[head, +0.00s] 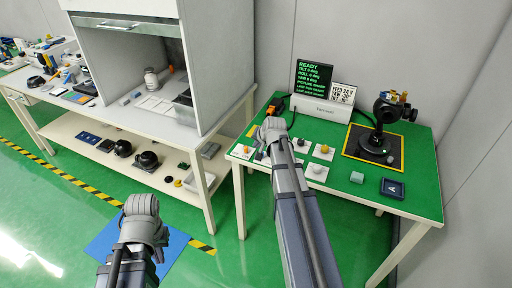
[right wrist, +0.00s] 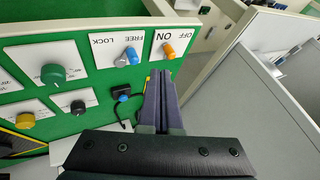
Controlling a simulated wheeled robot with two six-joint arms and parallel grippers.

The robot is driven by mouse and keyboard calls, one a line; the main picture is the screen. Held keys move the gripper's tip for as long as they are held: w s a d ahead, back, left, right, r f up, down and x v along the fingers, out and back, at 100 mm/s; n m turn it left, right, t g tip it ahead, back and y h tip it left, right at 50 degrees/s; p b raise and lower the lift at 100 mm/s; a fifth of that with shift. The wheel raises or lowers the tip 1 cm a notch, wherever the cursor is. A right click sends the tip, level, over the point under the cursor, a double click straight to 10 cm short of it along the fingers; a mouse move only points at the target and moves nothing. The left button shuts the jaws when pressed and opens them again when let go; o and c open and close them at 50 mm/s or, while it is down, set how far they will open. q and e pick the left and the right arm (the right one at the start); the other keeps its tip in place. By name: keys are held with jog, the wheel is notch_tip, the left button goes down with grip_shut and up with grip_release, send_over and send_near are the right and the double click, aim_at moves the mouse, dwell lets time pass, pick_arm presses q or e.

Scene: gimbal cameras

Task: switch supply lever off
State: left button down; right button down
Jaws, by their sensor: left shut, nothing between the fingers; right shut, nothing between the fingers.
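The supply lever (right wrist: 168,50) has an orange tip and stands on a white plate marked ON and OFF in the right wrist view. Its tip shows close to the word ON; its exact tilt is hard to tell. In the head view a small orange tip (head: 246,149) shows at the green table's left edge. My right gripper (right wrist: 160,73) is shut and empty, its fingertips just short of the lever and apart from it in the picture. The right gripper also shows over the table's left part in the head view (head: 268,128). My left gripper (head: 140,203) is shut and empty, low over the floor.
A blue-tipped lever (right wrist: 131,56) marked FREE and LOCK is beside the supply lever. Green, black and yellow knobs share the panel. A screen reading READY (head: 312,78) and a gimbal device (head: 376,146) stand behind. A white cabinet (head: 130,50) is left.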

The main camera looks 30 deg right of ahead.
aim_at(245, 152)
jog(key=b+x, duration=0.6)
jog(key=x, duration=0.3)
jog(key=shift+b, duration=0.35)
jog(key=shift+a+m+h, duration=0.4)
jog(key=shift+m, duration=0.2)
jog(key=shift+a, duration=0.1)
jog(key=a+m+h, duration=0.1)
jog(key=m, duration=0.2)
jog(key=shift+w+a+g+h, duration=0.35)
jog(key=shift+g+h, duration=0.05)
jog(key=m+h, duration=0.1)
jog(key=w+a+m+g, duration=0.1)
jog(key=m, duration=0.1)
jog(key=w+a+m+g+h, duration=0.1)
jog(key=m, duration=0.1)
jog(key=shift+a+h, duration=0.1)
jog(key=shift+h, duration=0.2)
jog(key=shift+a, duration=0.25)
